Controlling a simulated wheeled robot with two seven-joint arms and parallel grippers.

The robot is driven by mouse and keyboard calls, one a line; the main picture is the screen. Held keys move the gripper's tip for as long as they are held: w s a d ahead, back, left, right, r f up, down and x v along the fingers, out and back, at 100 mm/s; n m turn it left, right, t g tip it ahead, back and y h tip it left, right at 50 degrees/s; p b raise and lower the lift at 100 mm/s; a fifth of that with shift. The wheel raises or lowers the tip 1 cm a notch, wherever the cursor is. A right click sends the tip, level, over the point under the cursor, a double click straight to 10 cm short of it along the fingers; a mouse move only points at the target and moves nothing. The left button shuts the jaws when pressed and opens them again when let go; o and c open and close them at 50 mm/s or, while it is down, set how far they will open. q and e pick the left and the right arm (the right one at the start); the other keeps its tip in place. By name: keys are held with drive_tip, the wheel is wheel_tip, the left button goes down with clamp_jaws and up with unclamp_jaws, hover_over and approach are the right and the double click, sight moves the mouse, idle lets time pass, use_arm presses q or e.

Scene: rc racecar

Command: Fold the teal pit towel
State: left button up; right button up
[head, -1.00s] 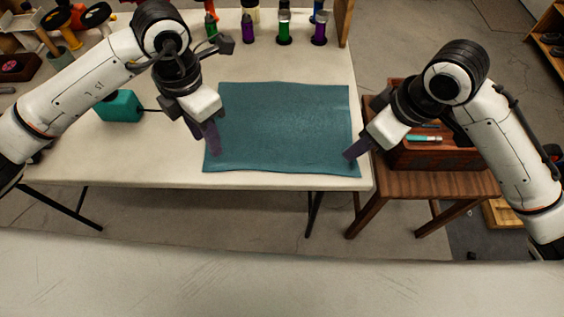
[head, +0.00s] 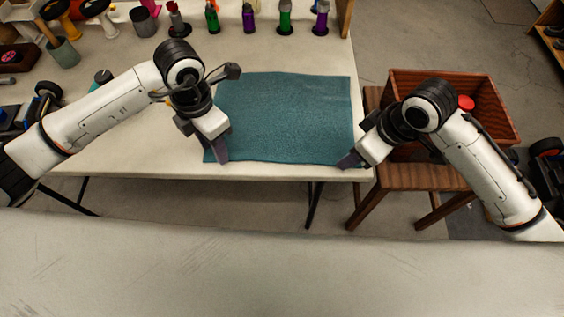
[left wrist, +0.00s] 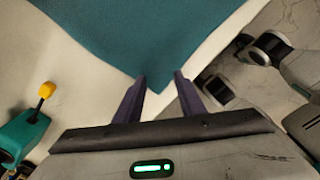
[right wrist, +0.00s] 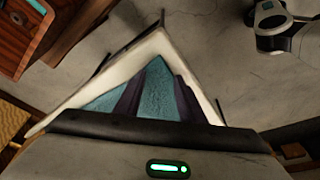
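The teal pit towel (head: 285,115) lies flat and unfolded at the front of the white table. My left gripper (head: 221,157) is at its near left corner, fingers apart. In the left wrist view the towel's corner (left wrist: 150,45) points in between the open fingertips (left wrist: 161,76). My right gripper (head: 349,160) is at the near right corner. In the right wrist view its fingers (right wrist: 158,78) are spread, with the towel's corner (right wrist: 156,75) showing between and beside them. Neither gripper is visibly closed on cloth; exact fingertip height is unclear.
Several bottles (head: 285,18) stand along the back of the table (head: 150,155). A wooden crate (head: 400,85) on a wooden stool (head: 400,180) is to the right, close to my right arm. A teal thing with a yellow knob (left wrist: 25,130) is left of the left gripper.

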use_arm(q)
drive_tip(key=shift+f, duration=0.25)
use_arm(e)
drive_tip(key=shift+f, duration=0.25)
use_arm(q)
drive_tip(key=shift+r, duration=0.1)
use_arm(e)
drive_tip(key=shift+r, duration=0.1)
use_arm(q)
clamp_jaws()
use_arm(e)
drive_tip(key=shift+s, duration=0.1)
clamp_jaws()
drive_tip(key=shift+f, duration=0.2)
drive_tip(key=shift+d+r, duration=0.1)
drive_tip(key=shift+r, duration=0.05)
